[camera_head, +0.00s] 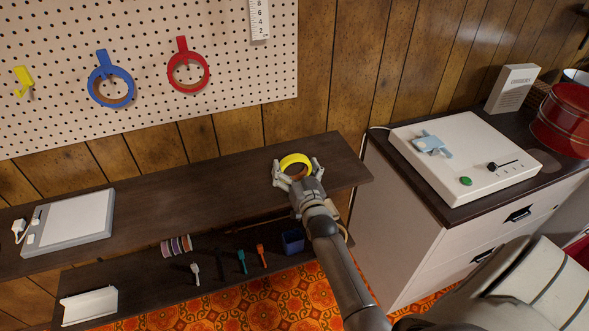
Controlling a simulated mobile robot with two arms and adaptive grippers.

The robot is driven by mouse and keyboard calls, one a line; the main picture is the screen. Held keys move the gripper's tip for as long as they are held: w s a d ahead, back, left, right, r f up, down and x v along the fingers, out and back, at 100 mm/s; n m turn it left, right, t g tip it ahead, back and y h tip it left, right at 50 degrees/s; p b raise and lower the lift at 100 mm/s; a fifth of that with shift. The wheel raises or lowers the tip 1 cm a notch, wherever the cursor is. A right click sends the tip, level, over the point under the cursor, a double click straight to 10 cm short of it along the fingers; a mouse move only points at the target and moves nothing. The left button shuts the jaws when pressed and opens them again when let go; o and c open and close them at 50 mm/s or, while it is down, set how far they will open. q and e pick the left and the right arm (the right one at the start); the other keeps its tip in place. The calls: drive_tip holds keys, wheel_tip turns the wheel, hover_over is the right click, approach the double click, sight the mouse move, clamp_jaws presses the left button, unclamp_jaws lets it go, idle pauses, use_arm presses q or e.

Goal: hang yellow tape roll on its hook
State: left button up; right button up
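The yellow tape roll (295,158) is a yellow ring with a brown core, at the right part of the dark wooden bench. My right gripper (297,165) is at the roll, with one finger on each side of it. I cannot tell whether the fingers press on the roll or whether it rests on the bench. A yellow holder with a small hook (24,80) is on the pegboard at the far left, with no roll on it. My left gripper is not in view.
The pegboard (140,40) also holds a blue ring (91,87) and a red ring (205,73). A grey-white flat device (75,222) lies on the left of the bench (180,195). A lower shelf holds small items. A white cabinet (395,215) stands right. The bench's middle is clear.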

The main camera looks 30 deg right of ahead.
sight(295, 157)
drive_tip(key=c, duration=0.4)
drive_tip(key=shift+c, duration=0.3)
drive_tip(key=shift+r, duration=0.5)
wheel_tip(295, 157, up, 3)
drive_tip(key=shift+f, duration=0.2)
drive_tip(key=s+a+r, duration=0.3)
drive_tip(key=s+r, duration=0.6)
drive_tip(key=s, duration=0.4)
drive_tip(key=shift+s+a+r, duration=0.15)
drive_tip(key=shift+s+r, duration=0.1)
drive_tip(key=shift+s, duration=0.05)
